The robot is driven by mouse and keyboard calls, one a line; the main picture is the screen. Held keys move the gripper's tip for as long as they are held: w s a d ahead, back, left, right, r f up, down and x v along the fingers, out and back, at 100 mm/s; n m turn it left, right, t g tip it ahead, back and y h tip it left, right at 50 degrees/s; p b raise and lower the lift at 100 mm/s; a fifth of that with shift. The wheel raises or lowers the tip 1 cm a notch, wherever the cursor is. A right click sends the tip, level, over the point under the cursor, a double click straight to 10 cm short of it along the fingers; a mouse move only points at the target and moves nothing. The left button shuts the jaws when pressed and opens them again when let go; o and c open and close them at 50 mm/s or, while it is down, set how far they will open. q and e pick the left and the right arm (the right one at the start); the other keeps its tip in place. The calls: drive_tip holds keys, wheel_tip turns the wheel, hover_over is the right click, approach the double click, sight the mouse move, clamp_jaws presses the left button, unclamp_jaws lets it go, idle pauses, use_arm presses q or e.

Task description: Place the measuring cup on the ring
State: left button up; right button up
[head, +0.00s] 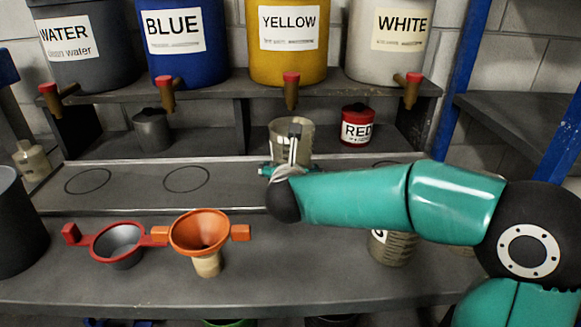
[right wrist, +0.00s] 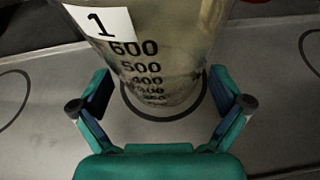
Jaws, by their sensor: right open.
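The measuring cup (right wrist: 155,50) is clear, with black graduations and a white label "1". In the right wrist view its base appears inside a dark ring (right wrist: 163,119) drawn on the grey ledge, and it looks upright. In the head view the cup (head: 278,132) stands at the middle of the ledge, partly hidden by my right gripper. My right gripper (right wrist: 160,92) is open, with one finger on each side of the cup and gaps showing beside it. It also shows in the head view (head: 289,163), mostly hidden by its own arm. My left gripper is not in view.
More rings lie on the ledge (head: 135,190) to the left. A second measuring cup (head: 393,248) stands on the front bench, partly behind my arm. An orange funnel (head: 200,232) and a red-rimmed strainer (head: 118,243) are at front left. Tapped paint buckets (head: 288,60) line the shelf above.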

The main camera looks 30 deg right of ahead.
drive_tip(key=v, duration=0.9)
